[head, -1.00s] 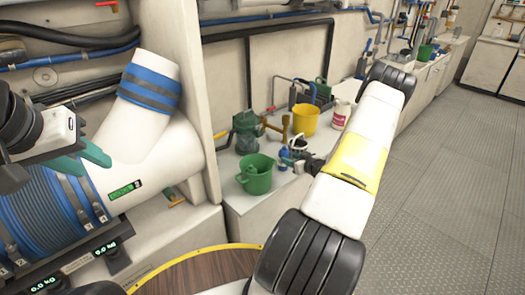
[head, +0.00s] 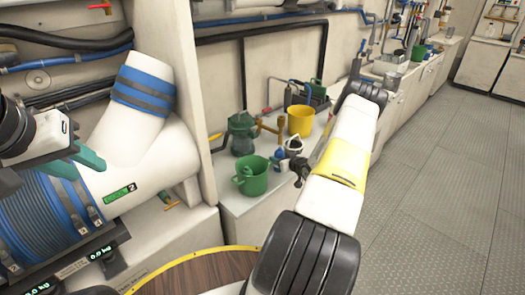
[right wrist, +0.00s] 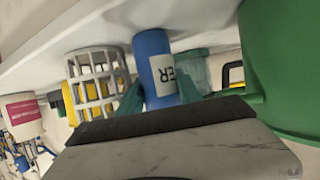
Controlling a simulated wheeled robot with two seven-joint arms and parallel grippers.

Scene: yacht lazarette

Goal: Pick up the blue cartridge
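The blue cartridge (right wrist: 154,62) has a white label with dark letters, partly cut off from view. In the right wrist view it is between the teal fingers of my right gripper (right wrist: 160,92), one on each side. The fingers look spread about it; I cannot tell whether they touch it. In the head view a small blue part of the cartridge (head: 279,153) shows on the white counter, beside my right gripper (head: 298,168), which is small and partly hidden. My left gripper (head: 78,162) is open and empty, in front of the large white pipe at the left.
A green jug (head: 251,176) stands close to the cartridge, with a dark green container (head: 242,134) behind. A white cage-like basket (right wrist: 97,78) is beside the cartridge. A yellow bucket (head: 301,120) stands further back. The white pipe (head: 150,150) fills the left; open floor lies right.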

